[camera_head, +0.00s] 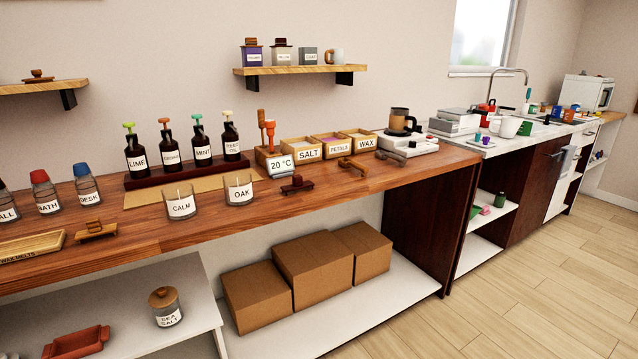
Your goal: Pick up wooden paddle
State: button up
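A brown wooden handle (262,127), which may be the paddle, stands upright in a small wooden holder (262,156) on the long wooden counter. An orange-red tool (270,132) stands beside it on the right. The lower end of the handle is hidden in the holder, so I cannot tell its full shape. A "20 °C" display (280,164) sits in front of the holder. My gripper is not in view.
Candle jars CALM (181,206) and OAK (240,190) stand in front. The floor (530,270) at right is clear.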

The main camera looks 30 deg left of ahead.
aim_at(261, 113)
jog(key=i+l+u, duration=0.2)
jog(key=u, duration=0.25)
jog(key=i+l+u, duration=0.1)
jog(key=l+u, duration=0.3)
jog(key=i+l+u, duration=0.1)
jog(key=l+u, duration=0.95)
jog(key=l, duration=0.1)
